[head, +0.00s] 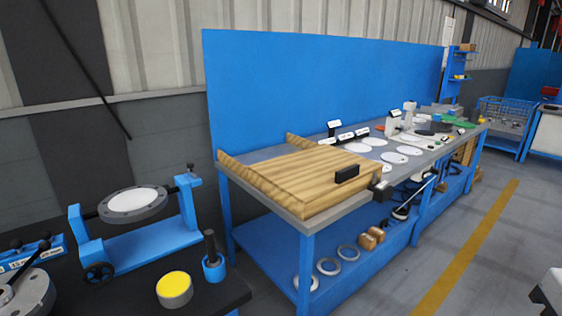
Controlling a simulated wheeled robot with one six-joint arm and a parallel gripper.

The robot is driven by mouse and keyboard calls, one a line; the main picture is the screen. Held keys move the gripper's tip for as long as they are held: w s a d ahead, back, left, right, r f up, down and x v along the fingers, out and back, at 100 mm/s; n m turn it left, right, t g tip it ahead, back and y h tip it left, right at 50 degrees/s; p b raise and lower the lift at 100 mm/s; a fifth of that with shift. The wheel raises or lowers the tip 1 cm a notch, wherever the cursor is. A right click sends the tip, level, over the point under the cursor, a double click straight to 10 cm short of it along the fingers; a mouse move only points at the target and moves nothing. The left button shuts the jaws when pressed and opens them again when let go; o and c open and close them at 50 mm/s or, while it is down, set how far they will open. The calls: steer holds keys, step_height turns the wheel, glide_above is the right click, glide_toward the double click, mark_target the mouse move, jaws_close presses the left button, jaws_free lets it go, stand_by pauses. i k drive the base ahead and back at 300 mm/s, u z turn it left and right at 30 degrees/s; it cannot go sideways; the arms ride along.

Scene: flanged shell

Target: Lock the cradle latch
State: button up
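A blue cradle (153,245) stands on the dark bench at the lower left, with an upright at each end. A round flanged part (133,203) with a pale top face and grey rim sits between the uprights, roughly level. A small blue-grey block with a dark knob (190,171) is at the top of the right upright; it may be the latch, but I cannot tell whether it is locked. A dark handwheel (98,273) is at the base of the left upright. My gripper is not in view.
A yellow-topped cylinder (174,288) and a blue cup with a dark tool (213,262) stand in front of the cradle. A grey flange (28,298) is at lower left.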

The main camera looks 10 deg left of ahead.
mark_target(191, 166)
steer(key=z, duration=0.35)
steer(key=i, duration=1.15)
steer(key=u, duration=1.05)
steer(key=i, duration=0.7)
steer(key=u, duration=1.25)
steer(key=i, duration=0.2)
steer(key=u, duration=0.05)
